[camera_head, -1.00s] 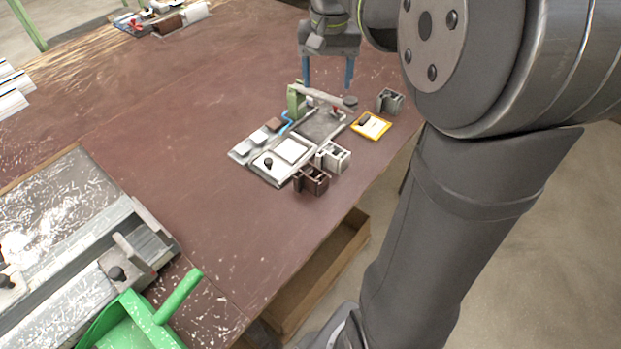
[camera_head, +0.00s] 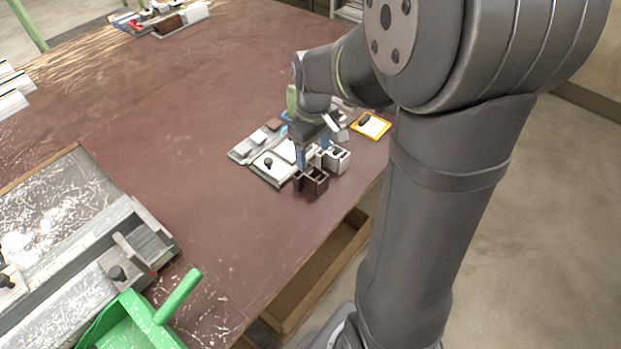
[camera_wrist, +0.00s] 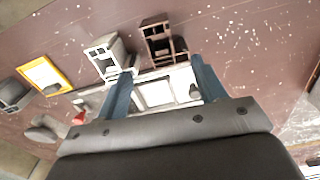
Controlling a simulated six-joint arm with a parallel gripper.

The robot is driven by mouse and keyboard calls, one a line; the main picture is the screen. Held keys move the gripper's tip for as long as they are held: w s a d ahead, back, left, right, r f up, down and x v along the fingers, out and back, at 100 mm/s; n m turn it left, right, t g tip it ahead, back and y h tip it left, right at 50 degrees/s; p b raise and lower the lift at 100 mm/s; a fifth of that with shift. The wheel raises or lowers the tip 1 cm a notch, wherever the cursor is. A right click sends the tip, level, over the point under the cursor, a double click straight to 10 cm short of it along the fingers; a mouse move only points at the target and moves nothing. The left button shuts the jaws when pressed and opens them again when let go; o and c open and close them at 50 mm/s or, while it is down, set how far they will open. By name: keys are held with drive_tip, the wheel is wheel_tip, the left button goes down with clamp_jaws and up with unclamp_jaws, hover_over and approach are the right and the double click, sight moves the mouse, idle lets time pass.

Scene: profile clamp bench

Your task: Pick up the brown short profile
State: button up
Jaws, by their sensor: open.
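The brown short profile (camera_head: 312,181) stands on the table near its front edge, just in front of the clamp plate. In the wrist view it shows as a brown hollow block (camera_wrist: 159,40) beyond my fingertips, between their lines. My gripper (camera_head: 312,158) is open with blue fingers, just behind and above the brown profile. In the wrist view the fingers (camera_wrist: 162,66) are spread wide and hold nothing. Part of the clamp fixture (camera_head: 268,168) is hidden behind my gripper.
A light grey profile (camera_head: 338,161) stands close beside the brown one, on its right. A yellow-framed card (camera_head: 371,126) lies further right. A dark grey profile (camera_wrist: 13,95) shows at the wrist view's left. The table left of the fixture is clear; a green dustpan (camera_head: 135,322) is at front left.

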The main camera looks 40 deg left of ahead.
sight(313, 174)
wheel_tip(313, 174, down, 9)
idle(0.5)
drive_tip(key=c, duration=1.1)
